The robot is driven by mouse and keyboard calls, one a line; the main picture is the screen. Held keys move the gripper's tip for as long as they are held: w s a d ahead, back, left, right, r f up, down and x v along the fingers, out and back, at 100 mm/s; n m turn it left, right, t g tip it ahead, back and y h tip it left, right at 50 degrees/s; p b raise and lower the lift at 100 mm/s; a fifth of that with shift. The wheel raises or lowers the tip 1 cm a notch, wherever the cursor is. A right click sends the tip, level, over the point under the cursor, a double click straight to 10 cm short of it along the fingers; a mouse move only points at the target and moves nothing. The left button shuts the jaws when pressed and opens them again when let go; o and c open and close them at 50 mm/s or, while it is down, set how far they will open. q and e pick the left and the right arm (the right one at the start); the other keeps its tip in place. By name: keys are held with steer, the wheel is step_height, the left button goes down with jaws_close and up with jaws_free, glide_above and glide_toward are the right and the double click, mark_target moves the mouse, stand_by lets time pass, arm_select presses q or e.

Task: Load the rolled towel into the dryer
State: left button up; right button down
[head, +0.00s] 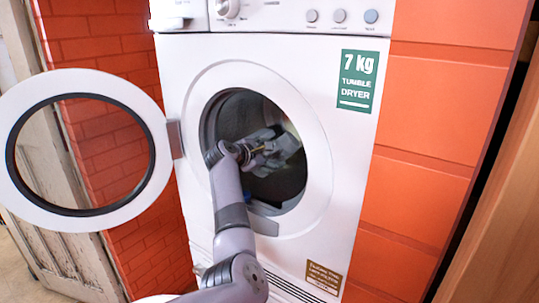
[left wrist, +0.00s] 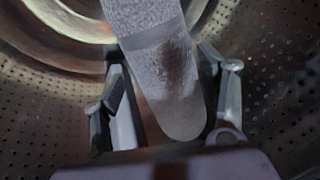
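The white tumble dryer (head: 355,170) has its round door (head: 82,210) swung wide open to the left. My left arm reaches through the opening, and my left gripper (head: 268,148) is inside the drum (head: 235,115). The rolled towel (left wrist: 160,55), pale grey with a rounded end, lies between the fingers of my left gripper (left wrist: 165,85) in the left wrist view. It is tilted, with gaps beside it at the right finger and lower left, so the fingers look open around it. The towel's far end is cut off. My right gripper is not in view.
A small blue item (head: 256,200) shows low in the drum. Red brick wall (head: 120,160) stands behind the door, orange panels (head: 430,130) at right, and a weathered wooden door (head: 50,245) at left.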

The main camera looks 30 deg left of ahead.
arm_select(q)
steer(key=shift+o, duration=1.3)
steer(key=v, duration=1.2)
